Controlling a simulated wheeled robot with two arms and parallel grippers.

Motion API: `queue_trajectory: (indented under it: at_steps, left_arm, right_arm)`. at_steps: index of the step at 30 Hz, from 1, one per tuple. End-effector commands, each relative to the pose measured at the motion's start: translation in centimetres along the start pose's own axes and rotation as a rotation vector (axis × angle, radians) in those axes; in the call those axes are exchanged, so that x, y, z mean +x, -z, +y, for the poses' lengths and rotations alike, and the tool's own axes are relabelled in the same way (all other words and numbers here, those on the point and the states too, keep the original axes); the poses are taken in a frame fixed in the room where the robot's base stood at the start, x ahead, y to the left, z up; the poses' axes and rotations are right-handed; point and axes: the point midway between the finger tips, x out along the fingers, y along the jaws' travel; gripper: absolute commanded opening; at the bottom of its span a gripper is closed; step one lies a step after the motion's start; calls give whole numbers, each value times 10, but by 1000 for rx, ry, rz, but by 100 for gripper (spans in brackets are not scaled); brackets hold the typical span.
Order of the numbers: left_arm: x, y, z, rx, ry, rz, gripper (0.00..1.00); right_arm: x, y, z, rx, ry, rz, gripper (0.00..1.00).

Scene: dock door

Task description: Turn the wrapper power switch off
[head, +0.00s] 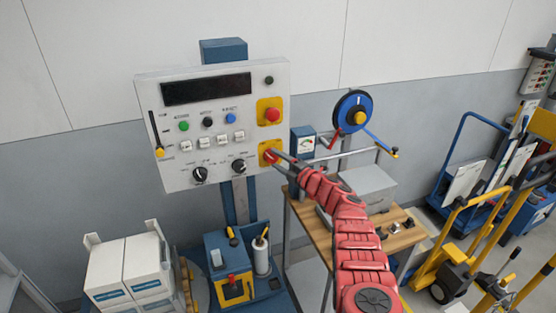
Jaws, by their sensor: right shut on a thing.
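The wrapper control panel (222,172) is a white box on a blue column, with a dark display, buttons and knobs. The wrapper power switch (264,147) is a red knob on a yellow plate at the panel's lower right edge. My right gripper (274,155) reaches it from the lower right and is shut on the knob. The fingers cover part of the switch, so I cannot tell its turned position. My left gripper is not in view.
A red emergency button (271,113) on a yellow plate sits just above the switch. Below the panel are white boxes (122,262) and a blue-and-yellow unit (233,286). A wooden bench (318,228) stands under my right arm. Yellow and blue carts (462,222) stand at right.

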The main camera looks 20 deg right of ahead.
Motion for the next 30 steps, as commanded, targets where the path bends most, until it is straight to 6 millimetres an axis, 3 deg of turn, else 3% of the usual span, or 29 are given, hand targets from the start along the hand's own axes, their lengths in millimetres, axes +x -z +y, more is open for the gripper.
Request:
queue_trajectory:
  at_steps: [14,15,19,30]
  left_arm:
    - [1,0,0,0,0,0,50]
    - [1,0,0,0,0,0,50]
    - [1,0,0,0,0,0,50]
    - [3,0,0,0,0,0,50]
  right_arm:
    - [0,0,0,-13,5,0,2]
    - [0,0,0,-13,5,0,63]
    - [0,0,0,-12,4,0,86]
    - [-2,0,0,-10,4,0,87]
